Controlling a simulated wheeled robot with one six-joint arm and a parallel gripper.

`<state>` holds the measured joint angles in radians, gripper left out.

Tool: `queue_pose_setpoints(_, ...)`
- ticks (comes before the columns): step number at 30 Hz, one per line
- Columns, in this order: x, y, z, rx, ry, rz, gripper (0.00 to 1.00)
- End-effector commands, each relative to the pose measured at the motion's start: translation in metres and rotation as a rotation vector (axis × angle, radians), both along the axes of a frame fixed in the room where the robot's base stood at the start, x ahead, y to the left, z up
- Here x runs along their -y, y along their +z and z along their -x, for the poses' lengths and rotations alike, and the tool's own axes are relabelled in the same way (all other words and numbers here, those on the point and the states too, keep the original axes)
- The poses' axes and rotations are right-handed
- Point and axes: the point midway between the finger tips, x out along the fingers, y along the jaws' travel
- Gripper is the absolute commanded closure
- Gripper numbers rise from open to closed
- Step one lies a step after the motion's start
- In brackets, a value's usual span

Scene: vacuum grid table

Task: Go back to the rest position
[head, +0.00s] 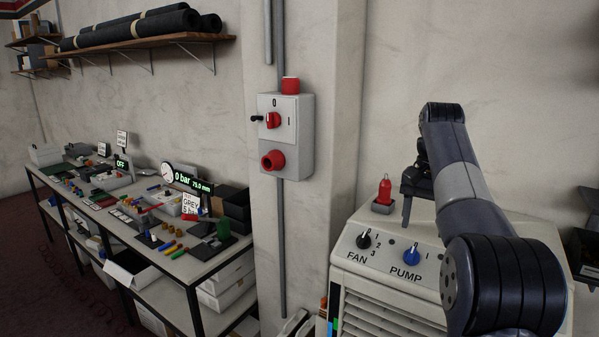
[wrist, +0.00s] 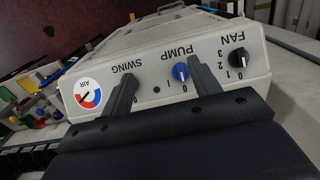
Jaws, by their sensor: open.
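My gripper (head: 407,188) is at the right in the head view, above the front top edge of a beige unit (head: 352,270) with FAN and PUMP knobs. In the wrist view my gripper (wrist: 162,85) has its two dark fingers apart with nothing between them, in front of the knob panel. The blue PUMP knob (wrist: 181,72) shows just left of the right finger. The black FAN knob (wrist: 237,59) is to the right. I cannot tell whether a finger touches the panel. The SWING knob is mostly hidden by the left finger.
A red indicator (head: 384,192) stands on the unit's top, close left of my gripper. A grey switch box (head: 286,135) with red parts is on the wall pillar. A cluttered workbench (head: 205,262) stands at the left. The dark floor (head: 40,270) beyond it looks clear.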

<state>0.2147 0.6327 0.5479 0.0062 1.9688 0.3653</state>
Motion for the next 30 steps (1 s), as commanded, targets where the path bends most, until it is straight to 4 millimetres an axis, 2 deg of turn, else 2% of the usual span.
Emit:
queue_pose_setpoints(6,-0.023,-0.029,-0.003,-0.042,0.047,-0.025,0.41)
queue_pose_setpoints(13,-0.043,-0.049,-0.004,-0.080,0.072,-0.048,0.41)
queue_pose_setpoints(19,-0.049,-0.055,-0.004,-0.093,0.076,-0.055,0.41)
queue_pose_setpoints(30,-0.050,-0.054,-0.004,-0.088,0.080,-0.053,0.41)
